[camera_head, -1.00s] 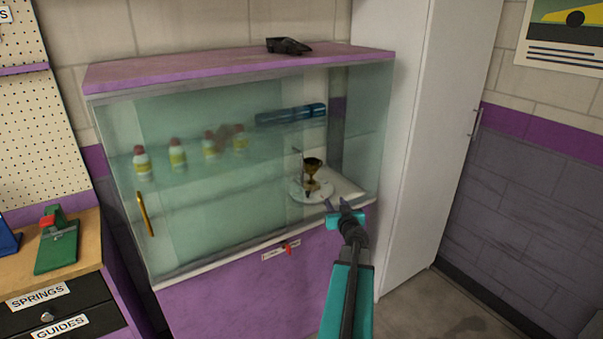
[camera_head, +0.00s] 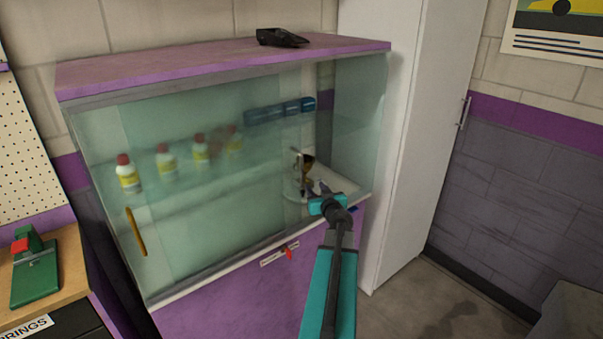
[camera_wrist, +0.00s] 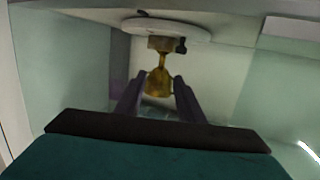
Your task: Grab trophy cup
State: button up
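The gold trophy cup (camera_head: 307,163) stands on a round white plate (camera_head: 293,190) inside the glass display cabinet, at its right end. My gripper (camera_head: 316,188) is at the cabinet's right part, just in front of the cup, and hides part of the plate. In the wrist view the cup (camera_wrist: 158,83) appears upside down, with its bowl in line with the gap between my two dark fingers (camera_wrist: 158,90). The fingers are apart, with gaps visible beside the cup's stem. I cannot tell how far the bowl reaches between them.
The cabinet's glass front (camera_head: 180,220) spans the left, with a yellow handle (camera_head: 136,232). Several red-capped bottles (camera_head: 166,162) and a blue item (camera_head: 280,111) are on the shelf above. A tall white locker (camera_head: 410,140) stands to the right.

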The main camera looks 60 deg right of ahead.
aim_at(305, 176)
jog(key=shift+w, duration=0.2)
jog(key=shift+x, duration=4.15)
jog(key=shift+w, duration=0.15)
jog(key=shift+x, duration=2.5)
jog(key=shift+f, duration=0.1)
jog(key=shift+c, duration=0.5)
grip_shut()
